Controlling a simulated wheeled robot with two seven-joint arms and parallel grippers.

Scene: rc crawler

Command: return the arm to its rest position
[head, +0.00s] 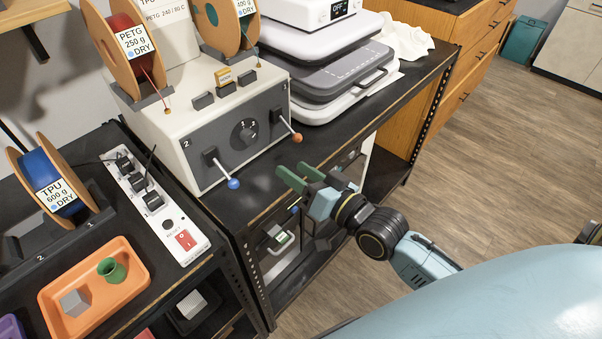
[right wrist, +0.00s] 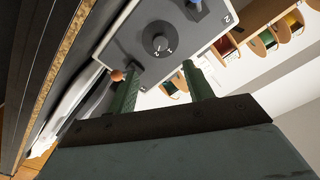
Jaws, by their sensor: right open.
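My right gripper (head: 302,178) is in the head view, with green fingers pointing toward the grey front panel of the spool box (head: 205,140). The fingers are spread apart with nothing between them. They are below the panel's levers and appear apart from them. In the right wrist view the two green fingers (right wrist: 160,85) show open, with the panel and its dial (right wrist: 160,45) beyond. The right arm reaches in from the lower right. My left gripper is in neither view.
A lever with a blue knob (head: 233,184) and one with an orange knob (head: 297,137) jut from the panel. A power strip (head: 188,243) lies nearby. The wooden floor (head: 490,150) at right is clear.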

